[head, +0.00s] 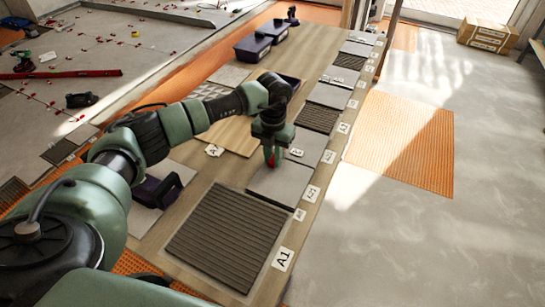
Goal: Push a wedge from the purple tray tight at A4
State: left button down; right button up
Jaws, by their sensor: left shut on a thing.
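My left gripper (270,152) points down over the row of tiles and is shut on a small red wedge (271,160). The wedge is at or just above the far edge of a plain grey tile (279,184); I cannot tell whether it touches. A label (296,152) stands just beyond the gripper, too small to read surely as A4. My right gripper is not in view.
A ribbed brown tile (228,235) lies in front beside label A1 (283,259). Purple bins (252,49) stand at the back of the table. A purple handled thing (157,190) lies left of the gripper. Grey floor and an orange mat (403,140) are to the right.

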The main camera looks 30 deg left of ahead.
pick_arm(q)
jog(key=shift+w+r, duration=0.15)
jog(key=shift+r, duration=0.05)
jog(key=c, duration=1.2)
grip_release()
jog(key=shift+c, duration=0.2)
